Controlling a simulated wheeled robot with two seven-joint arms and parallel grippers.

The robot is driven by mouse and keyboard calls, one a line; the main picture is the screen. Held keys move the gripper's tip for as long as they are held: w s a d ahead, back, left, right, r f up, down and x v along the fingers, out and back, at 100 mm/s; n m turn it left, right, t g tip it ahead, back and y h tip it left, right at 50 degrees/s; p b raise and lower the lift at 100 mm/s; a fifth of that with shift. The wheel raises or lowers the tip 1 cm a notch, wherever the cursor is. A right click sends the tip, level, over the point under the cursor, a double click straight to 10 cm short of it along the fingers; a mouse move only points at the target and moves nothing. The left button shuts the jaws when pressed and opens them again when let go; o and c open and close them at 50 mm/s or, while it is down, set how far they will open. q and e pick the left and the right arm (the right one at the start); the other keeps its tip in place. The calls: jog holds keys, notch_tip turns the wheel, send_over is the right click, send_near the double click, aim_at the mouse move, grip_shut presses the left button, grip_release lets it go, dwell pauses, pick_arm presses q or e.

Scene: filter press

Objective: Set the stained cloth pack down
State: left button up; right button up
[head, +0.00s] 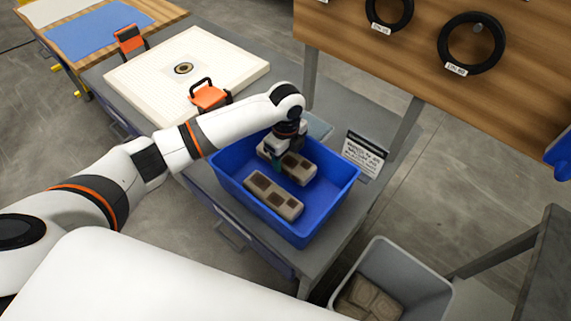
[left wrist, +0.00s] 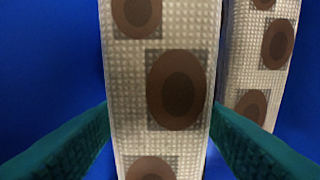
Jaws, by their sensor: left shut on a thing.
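A stained cloth pack, beige with dark brown spots, is in my left gripper (head: 280,160). In the head view this pack (head: 296,168) is inside the blue bin (head: 328,208), towards its back. In the left wrist view the pack (left wrist: 165,50) stands between the two teal fingers, which are shut on it. A second stained pack (head: 273,196) lies in the bin in front of it, and shows at the right in the wrist view (left wrist: 262,60). I cannot tell whether the held pack touches the bin floor. My right gripper is not in view.
The bin stands on a grey bench beside a white filter plate (head: 150,72) with orange handles. A small sign (head: 364,154) stands behind the bin. A grey tub (head: 418,280) with several brownish packs is at the lower right. The bin's right end is clear.

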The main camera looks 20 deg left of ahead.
aim_at(286, 164)
pick_arm(q)
notch_tip(286, 164, down, 3)
jog(key=shift+f, duration=0.4)
jog(key=shift+f, duration=0.2)
jog(key=o, duration=1)
jog(key=shift+o, duration=0.2)
jog(key=shift+r, duration=0.1)
jog(key=shift+r, duration=0.2)
notch_tip(286, 164, up, 12)
jog(key=shift+f+b, duration=0.1)
jog(key=shift+b, duration=0.5)
